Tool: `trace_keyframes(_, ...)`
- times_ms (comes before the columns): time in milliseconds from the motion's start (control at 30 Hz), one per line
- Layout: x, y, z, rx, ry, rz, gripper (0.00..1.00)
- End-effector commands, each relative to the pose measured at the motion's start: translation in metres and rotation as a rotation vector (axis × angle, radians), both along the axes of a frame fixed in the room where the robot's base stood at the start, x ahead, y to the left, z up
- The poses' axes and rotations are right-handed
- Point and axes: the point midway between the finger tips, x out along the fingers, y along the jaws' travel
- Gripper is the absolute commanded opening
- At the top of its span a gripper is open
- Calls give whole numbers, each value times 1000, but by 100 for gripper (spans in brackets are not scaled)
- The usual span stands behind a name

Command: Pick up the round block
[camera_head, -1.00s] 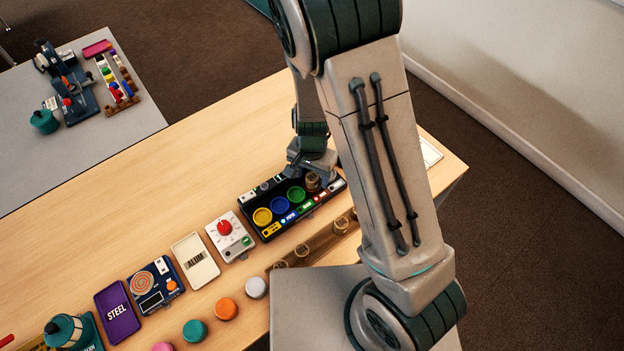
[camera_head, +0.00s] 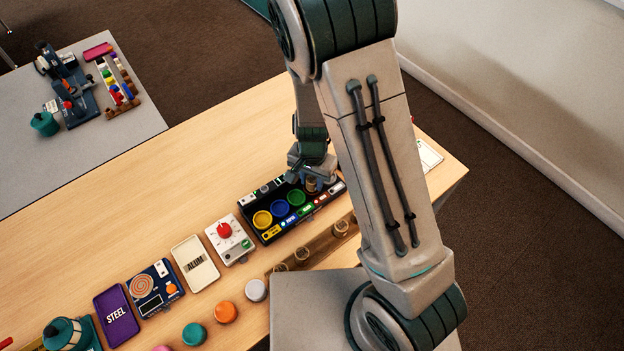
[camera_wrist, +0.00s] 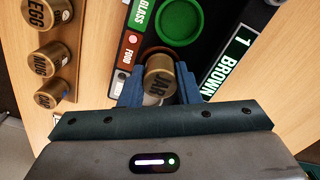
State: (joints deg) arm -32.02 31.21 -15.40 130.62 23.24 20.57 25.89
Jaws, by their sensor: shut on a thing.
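A brown-gold round block (camera_wrist: 159,82) marked JAR stands between my gripper's two blue fingers in the wrist view. My gripper (camera_wrist: 158,90) is shut on its sides. In the head view my gripper (camera_head: 311,176) is at the right part of the black sorting tray (camera_head: 262,238), and the block (camera_head: 312,186) shows only in part beneath it. The block is at the tray's end, beside the FOOD label. I cannot tell whether it is raised off the tray.
A brown rack (camera_head: 320,246) in front of the tray holds similar round blocks, including MUG (camera_wrist: 48,59) and EGG (camera_wrist: 45,14). A red-knobbed box (camera_head: 229,238) and ALUM case (camera_head: 195,263) stand to the left. The table behind the tray is clear.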

Motion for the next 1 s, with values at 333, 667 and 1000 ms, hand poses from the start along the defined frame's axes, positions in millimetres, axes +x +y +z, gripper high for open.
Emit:
trace_keyframes(333,-2,-6,42,2,-2,-3,8)
trace_keyframes(667,-23,-59,75,3,-4,-4,8)
trace_keyframes(1000,-38,-97,99,1,-2,-2,8)
